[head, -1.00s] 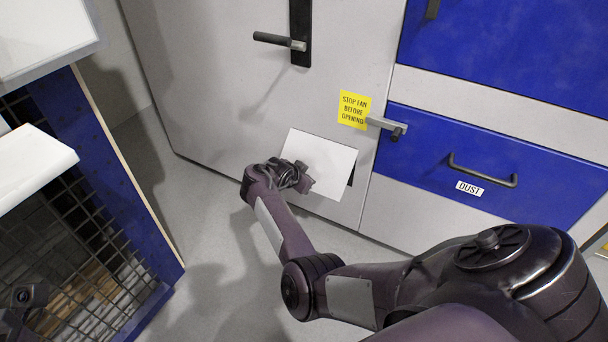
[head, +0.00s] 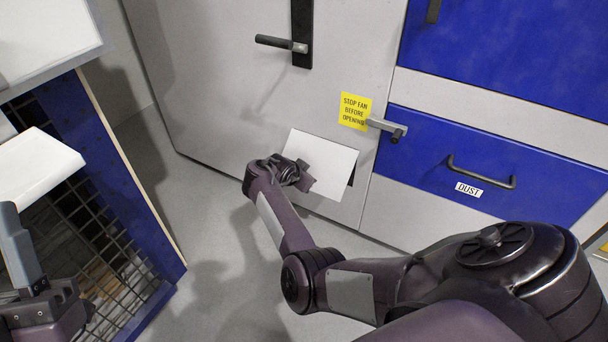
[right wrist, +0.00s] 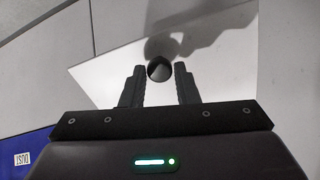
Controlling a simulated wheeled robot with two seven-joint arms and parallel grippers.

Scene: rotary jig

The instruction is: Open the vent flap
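The vent flap (head: 327,163) is a white rectangular panel low on the grey cabinet door. A dark strip shows along its right edge, so it looks to stand off the door there; how far is hard to tell. In the head view my right gripper (head: 305,178) hides the knob. My left gripper (head: 22,255) shows only partly at the lower left, away from the flap, its opening unclear.
A black door handle (head: 280,43) is above the flap. A yellow sign (head: 354,110) and a grey latch (head: 386,126) are to the upper right. A blue drawer labelled DUST (head: 490,165) is at right. A blue-framed mesh cage (head: 150,235) stands at left; floor between is clear.

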